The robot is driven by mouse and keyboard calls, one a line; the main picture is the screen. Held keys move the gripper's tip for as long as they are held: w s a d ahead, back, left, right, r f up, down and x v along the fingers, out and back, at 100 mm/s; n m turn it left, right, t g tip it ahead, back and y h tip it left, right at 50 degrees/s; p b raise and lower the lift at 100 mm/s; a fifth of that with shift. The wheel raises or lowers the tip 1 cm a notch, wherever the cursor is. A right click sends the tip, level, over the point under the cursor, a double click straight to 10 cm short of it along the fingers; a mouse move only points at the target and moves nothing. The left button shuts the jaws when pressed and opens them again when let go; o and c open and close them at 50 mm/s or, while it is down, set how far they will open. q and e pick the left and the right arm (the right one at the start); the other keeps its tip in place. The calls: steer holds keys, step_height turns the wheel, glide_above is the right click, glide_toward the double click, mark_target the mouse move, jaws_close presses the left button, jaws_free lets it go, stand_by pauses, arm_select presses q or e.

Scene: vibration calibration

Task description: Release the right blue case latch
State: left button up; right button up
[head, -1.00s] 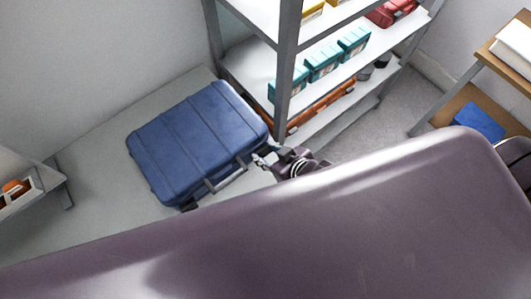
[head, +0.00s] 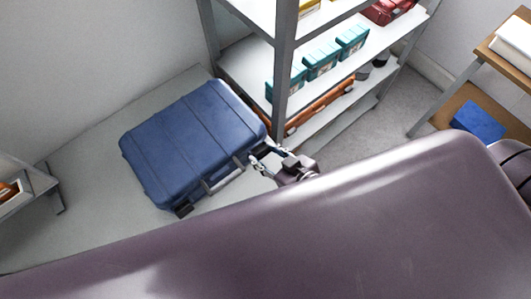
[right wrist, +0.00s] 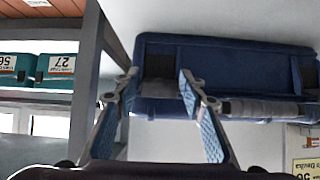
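The blue case (head: 190,140) lies on the light floor, its handle side (head: 222,178) toward me. A dark latch (head: 183,210) shows at its left front corner in the head view. My right gripper (head: 256,160) is at the case's right front corner and hides the latch area there. In the right wrist view the gripper (right wrist: 158,80) is open, its fingers spread in front of the case (right wrist: 230,62). A dark patch, likely the right latch (right wrist: 172,62), shows between the fingertips. I cannot tell whether they touch it. My left gripper is not in view.
A grey metal shelf (head: 284,90) stands close to the case's right side, its post near my right gripper. It holds teal boxes (head: 322,62). A wooden-topped stand (head: 460,105) is at the right and a low shelf (head: 40,180) at the left. Floor left of the case is clear.

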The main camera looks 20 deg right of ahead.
steer(key=shift+o, duration=1.1)
steer(key=shift+s+r, duration=0.1)
steer(key=v, duration=1.1)
steer(key=shift+s+d+r, duration=0.15)
steer(key=shift+s+r, duration=0.1)
steer(key=shift+s, duration=0.05)
